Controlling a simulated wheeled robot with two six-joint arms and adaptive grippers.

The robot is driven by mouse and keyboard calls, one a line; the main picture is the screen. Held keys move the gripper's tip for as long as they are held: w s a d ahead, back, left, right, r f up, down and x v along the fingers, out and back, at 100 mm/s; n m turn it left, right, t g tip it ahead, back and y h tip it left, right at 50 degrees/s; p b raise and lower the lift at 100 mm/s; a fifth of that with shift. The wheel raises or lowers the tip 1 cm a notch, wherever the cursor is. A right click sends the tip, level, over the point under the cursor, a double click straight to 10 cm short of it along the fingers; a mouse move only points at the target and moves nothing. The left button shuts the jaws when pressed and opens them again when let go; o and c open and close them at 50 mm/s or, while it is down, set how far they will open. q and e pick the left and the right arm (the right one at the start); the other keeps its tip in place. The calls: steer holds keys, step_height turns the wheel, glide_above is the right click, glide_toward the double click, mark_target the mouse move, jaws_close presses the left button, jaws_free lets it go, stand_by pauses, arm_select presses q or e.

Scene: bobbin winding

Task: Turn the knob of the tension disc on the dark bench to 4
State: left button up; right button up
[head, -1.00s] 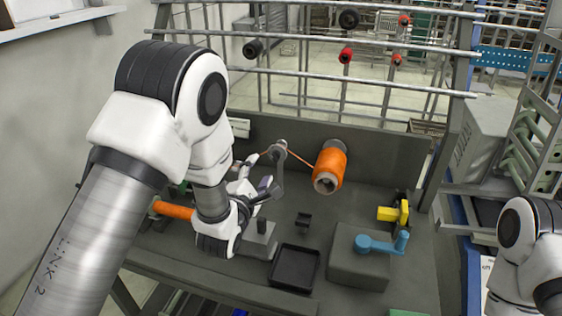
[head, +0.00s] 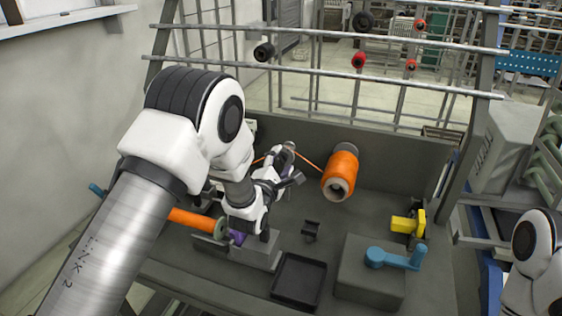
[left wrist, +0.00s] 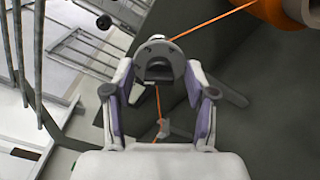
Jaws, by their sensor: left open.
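The tension disc (head: 289,147) is a small grey round part on a post at the back of the dark bench (head: 370,150). In the left wrist view its grey face and raised knob (left wrist: 158,70) lie between my fingertips. My left gripper (head: 284,164) is open, with one finger on each side of the knob. I cannot tell whether either finger touches it. The knob's number marks are too small to read. In the head view the gripper partly hides the disc's post. My right gripper is out of view; only part of that arm shows at the right edge.
An orange thread runs from the disc to the orange spool (head: 340,173) at right. An orange bobbin (head: 192,219) lies left. A black tray (head: 299,281), a blue crank (head: 394,258) on a grey block and a yellow part (head: 408,224) stand in front. Metal rails rise behind.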

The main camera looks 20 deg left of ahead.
arm_select(q)
steer(key=shift+s, duration=0.1)
steer(key=shift+r, duration=0.1)
steer(key=shift+c, duration=1.4)
jaws_close()
